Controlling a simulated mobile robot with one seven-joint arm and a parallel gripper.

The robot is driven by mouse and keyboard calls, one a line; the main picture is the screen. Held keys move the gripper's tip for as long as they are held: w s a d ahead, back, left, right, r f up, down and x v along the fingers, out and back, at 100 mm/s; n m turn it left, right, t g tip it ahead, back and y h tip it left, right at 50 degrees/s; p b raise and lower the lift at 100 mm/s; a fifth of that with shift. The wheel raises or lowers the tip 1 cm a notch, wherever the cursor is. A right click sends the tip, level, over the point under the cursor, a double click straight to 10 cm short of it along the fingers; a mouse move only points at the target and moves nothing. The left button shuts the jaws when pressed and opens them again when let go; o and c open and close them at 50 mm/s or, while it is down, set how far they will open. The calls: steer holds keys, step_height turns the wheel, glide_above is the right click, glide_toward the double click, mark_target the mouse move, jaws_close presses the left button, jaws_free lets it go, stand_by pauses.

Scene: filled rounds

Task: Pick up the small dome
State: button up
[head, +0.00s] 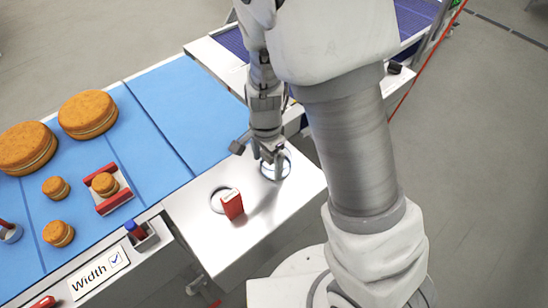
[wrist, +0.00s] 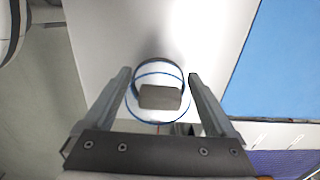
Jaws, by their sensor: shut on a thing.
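The small dome (wrist: 160,70) looks like a round, whitish piece with blue rings and a grey block-like knob (wrist: 160,97) on top. In the head view it shows as a pale round with a dark rim (head: 284,170) on the white table, partly hidden by my gripper. My gripper (head: 270,160) points down over it. In the wrist view the two fingers (wrist: 160,76) stand on either side of the dome, shut on it. The exact contact is hard to see. It seems to be at or close to the table top.
A red box (head: 232,204) stands beside a dark-rimmed round (head: 217,201) on the white table (head: 196,240), left of my gripper. A blue mat (head: 170,115) further left holds several orange-brown filled rounds (head: 88,114) and a red holder (head: 115,202). A "Width" sign (head: 95,272) is at the front.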

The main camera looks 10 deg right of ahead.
steer(key=shift+r, duration=0.1)
steer(key=shift+r, duration=0.4)
step_height(320, 180, up, 4)
steer(key=shift+f, duration=0.2)
steer(key=s+d+r, duration=0.6)
steer(key=s+d, duration=0.1)
steer(key=d, duration=0.2)
steer(key=shift+s+r+p, duration=0.2)
steer(key=shift+r+p, duration=0.05)
steer(key=shift+p, duration=0.15)
steer(key=shift+w, duration=0.1)
